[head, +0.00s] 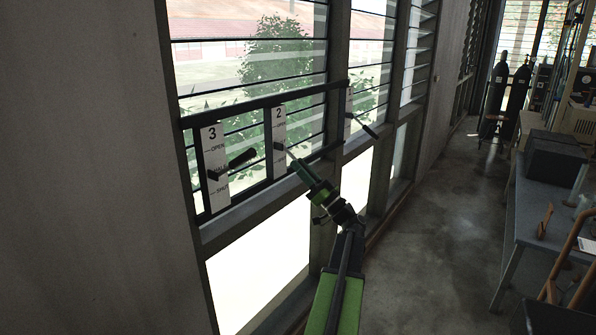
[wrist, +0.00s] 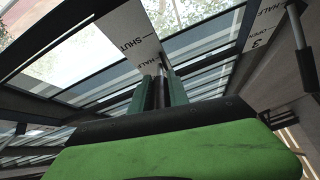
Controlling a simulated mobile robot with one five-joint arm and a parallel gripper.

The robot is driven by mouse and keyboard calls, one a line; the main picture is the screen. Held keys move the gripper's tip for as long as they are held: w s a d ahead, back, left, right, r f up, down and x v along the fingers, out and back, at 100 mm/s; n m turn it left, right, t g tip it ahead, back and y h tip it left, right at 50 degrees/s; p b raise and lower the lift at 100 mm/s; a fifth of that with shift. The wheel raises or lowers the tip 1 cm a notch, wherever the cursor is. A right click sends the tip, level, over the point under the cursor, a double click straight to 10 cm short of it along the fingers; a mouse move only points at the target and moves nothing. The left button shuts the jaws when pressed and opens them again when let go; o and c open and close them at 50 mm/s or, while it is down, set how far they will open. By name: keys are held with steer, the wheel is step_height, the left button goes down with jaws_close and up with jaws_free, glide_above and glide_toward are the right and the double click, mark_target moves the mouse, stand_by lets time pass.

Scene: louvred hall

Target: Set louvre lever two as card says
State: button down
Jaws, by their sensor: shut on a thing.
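Lever two's white plate (head: 279,125) is on the middle post of the louvre frame, with OPEN above and its lower part partly hidden. My gripper (head: 294,160) is shut on lever two's rod, just in front of this plate. The wrist view shows the rod (wrist: 163,66) between the green jaws (wrist: 160,92), beside the plate (wrist: 130,38) marked HALF and SHUT. The lever's exact setting is hard to tell. Lever three (head: 240,159), dark-handled, stands out from plate 3 (head: 213,150) at the left.
Another lever (head: 364,126) slopes down to the right on the far post. A concrete wall (head: 90,170) stands at the left. A workbench (head: 540,205) with a dark box (head: 554,157) and a white sheet (head: 587,244) is at the right. The floor (head: 430,240) between is clear.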

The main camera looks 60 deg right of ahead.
steer(key=c, duration=1.3)
jaws_free()
steer(key=shift+s, duration=0.1)
steer(key=shift+f, duration=0.1)
steer(key=b+v, duration=1)
steer(key=v, duration=0.7)
steer(key=shift+s+f, duration=0.1)
steer(key=shift+s, duration=0.1)
